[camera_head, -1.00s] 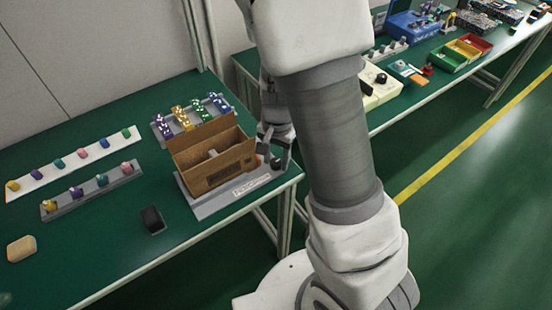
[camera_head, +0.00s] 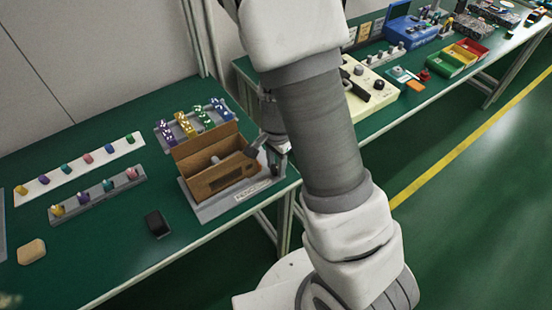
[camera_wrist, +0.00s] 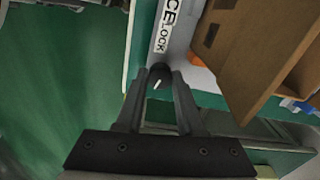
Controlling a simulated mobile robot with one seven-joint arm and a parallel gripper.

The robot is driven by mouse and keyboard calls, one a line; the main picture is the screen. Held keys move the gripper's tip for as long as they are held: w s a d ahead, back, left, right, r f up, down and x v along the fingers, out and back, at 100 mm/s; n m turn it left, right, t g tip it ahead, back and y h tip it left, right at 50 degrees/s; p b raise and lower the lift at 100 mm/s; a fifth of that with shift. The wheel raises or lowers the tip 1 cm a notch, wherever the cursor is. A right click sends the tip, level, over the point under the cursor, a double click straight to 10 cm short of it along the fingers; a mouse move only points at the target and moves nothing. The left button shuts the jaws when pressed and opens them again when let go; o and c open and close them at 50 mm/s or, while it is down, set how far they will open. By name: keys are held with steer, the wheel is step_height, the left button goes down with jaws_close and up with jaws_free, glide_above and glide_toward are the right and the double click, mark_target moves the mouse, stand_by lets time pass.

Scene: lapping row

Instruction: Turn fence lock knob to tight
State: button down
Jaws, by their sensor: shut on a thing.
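The fence lock knob (camera_wrist: 158,72) is a small black knob with a white pointer line. It sits beside the "LOCK" end of a label on a grey plate in the wrist view. My gripper (camera_wrist: 158,80) has a finger on each side of the knob and is shut on it. The pointer line slants slightly from the label's direction; I cannot read any tight mark. In the head view my gripper (camera_head: 274,150) is at the right end of the grey base (camera_head: 212,212), beside an open cardboard box (camera_head: 219,182). The knob is hidden there.
The cardboard box (camera_wrist: 258,50) stands close to the right of my gripper. A black block (camera_head: 157,223) and a tan block (camera_head: 31,251) lie on the green bench. Racks of coloured knobs (camera_head: 98,194) stand at left. The bench's right edge is close to my gripper.

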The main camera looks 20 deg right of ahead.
steer(key=shift+m, duration=0.3)
steer(key=c, duration=0.8)
jaws_free()
step_height(320, 180, up, 18)
steer(key=p, duration=0.6)
steer(key=shift+s+d+f, duration=0.1)
steer(key=shift+s+f, duration=0.05)
steer(key=shift+f, duration=0.1)
steer(key=s+r+n+t, duration=0.1)
steer(key=s+r+n, duration=0.3)
steer(key=r, duration=0.2)
steer(key=s+r+n+t, duration=0.2)
steer(key=s+r+n, duration=0.3)
steer(key=r, duration=0.1)
steer(key=s+r+n+t, duration=0.2)
steer(key=s+r+n, duration=0.2)
steer(key=r, duration=0.2)
steer(key=shift+s, duration=0.35)
